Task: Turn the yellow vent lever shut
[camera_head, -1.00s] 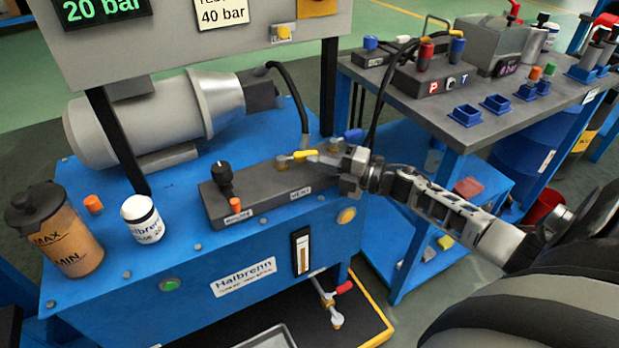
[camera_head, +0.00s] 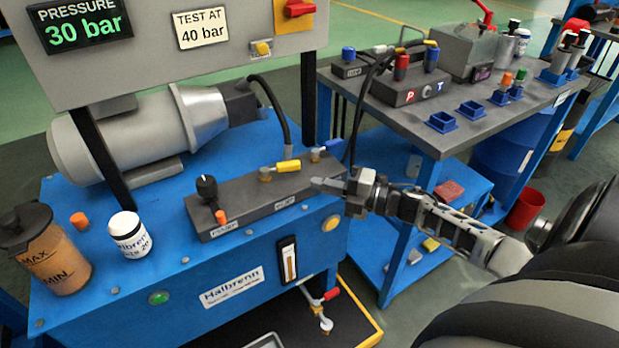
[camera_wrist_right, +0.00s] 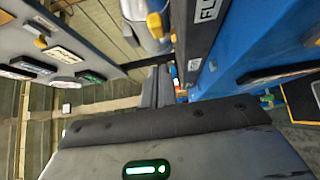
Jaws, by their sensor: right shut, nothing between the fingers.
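The yellow vent lever (camera_head: 288,166) sits on a brass fitting on top of the dark manifold block (camera_head: 243,203). It lies roughly level, its handle pointing right in the head view. My right gripper (camera_head: 318,184) is shut and empty, just right of and nearer than the lever's tip, with a small gap seeming to show between them. Its fingers also show in the right wrist view (camera_wrist_right: 159,86); contact cannot be judged there. The pressure display (camera_head: 80,30) reads 30 bar beside a "TEST AT 40 bar" sign (camera_head: 201,29). My left gripper is out of view.
A blue-handled valve (camera_head: 328,146) stands close behind the gripper's fingers. A black knob (camera_head: 207,188) and an orange knob (camera_head: 221,216) are at the block's left. A black hose (camera_head: 275,112) arches behind. The side bench (camera_head: 462,135) stands right.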

